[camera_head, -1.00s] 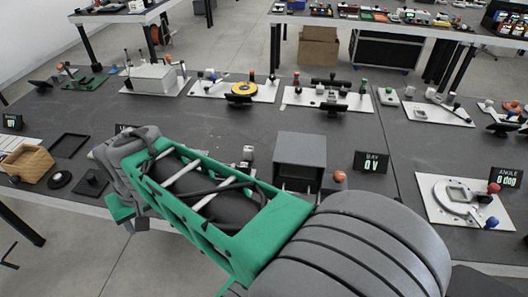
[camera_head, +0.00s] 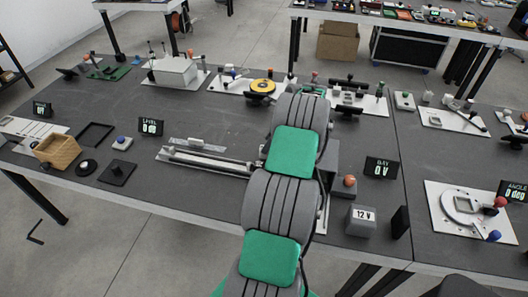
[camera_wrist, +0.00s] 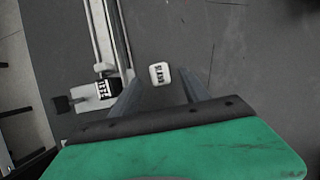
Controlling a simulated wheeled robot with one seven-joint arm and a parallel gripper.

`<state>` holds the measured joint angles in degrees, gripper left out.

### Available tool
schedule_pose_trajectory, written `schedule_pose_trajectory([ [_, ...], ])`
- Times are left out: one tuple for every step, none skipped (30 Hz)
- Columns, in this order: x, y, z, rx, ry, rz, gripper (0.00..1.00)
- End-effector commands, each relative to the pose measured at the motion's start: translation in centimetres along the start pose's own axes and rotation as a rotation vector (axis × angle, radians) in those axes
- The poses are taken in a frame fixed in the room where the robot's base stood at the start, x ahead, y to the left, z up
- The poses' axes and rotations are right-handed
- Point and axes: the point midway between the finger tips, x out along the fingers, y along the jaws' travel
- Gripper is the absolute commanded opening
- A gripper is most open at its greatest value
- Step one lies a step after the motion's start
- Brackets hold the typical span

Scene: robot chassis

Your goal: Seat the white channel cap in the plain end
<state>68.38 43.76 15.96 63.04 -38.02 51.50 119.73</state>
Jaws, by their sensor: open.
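A small white block with dark lettering (camera_wrist: 159,74), which looks like the white channel cap, lies on the dark tabletop in the wrist view. My open gripper (camera_wrist: 160,84) has its two fingers pointing toward the block, one to each side in the picture; I cannot tell the height gap. A long pale channel (camera_wrist: 101,35) runs along the left of the wrist view, with a black-and-white lettered piece (camera_wrist: 108,88) at its near end. The channel also shows in the head view (camera_head: 205,160), left of my arm, its right end hidden. My gripper is hidden there.
A pale bar (camera_head: 196,144) lies behind the channel. A grey 12 V box (camera_head: 361,220), an orange knob (camera_head: 349,181) and a BAY display (camera_head: 381,167) stand right of my arm. A wooden box (camera_head: 57,151) stands left. The tabletop right of the white block is clear.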

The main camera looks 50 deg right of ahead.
Motion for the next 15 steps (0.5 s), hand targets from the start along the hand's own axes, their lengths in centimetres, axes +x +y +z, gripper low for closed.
schedule_pose_trajectory([
  [0.8,0.1,0.2,0.000,0.000,0.005,0.54],
  [1.3,0.1,0.3,0.000,0.000,0.005,0.54],
  [2.1,0.1,0.3,0.000,0.000,0.005,0.54],
  [2.7,0.1,0.3,-0.001,0.000,0.005,0.54],
  [3.2,0.1,0.2,0.000,0.000,0.004,0.54],
  [3.6,0.0,0.2,0.000,0.001,0.002,0.54],
  [3.8,0.0,0.2,-0.001,0.001,0.001,0.54],
  [3.9,0.0,0.2,-0.001,0.001,0.000,0.54],
  [4.0,0.0,0.2,-0.001,0.001,0.000,0.54],
  [4.0,0.0,0.2,-0.001,0.001,0.000,0.54],
  [4.0,0.0,0.2,-0.001,0.001,0.000,0.54],
  [4.0,0.0,0.2,-0.001,0.001,0.000,0.54],
  [4.0,0.0,0.2,-0.001,0.001,0.000,0.53],
  [4.0,0.0,0.2,-0.001,0.001,0.000,0.50],
  [4.0,0.0,0.2,-0.001,0.001,0.000,0.47],
])
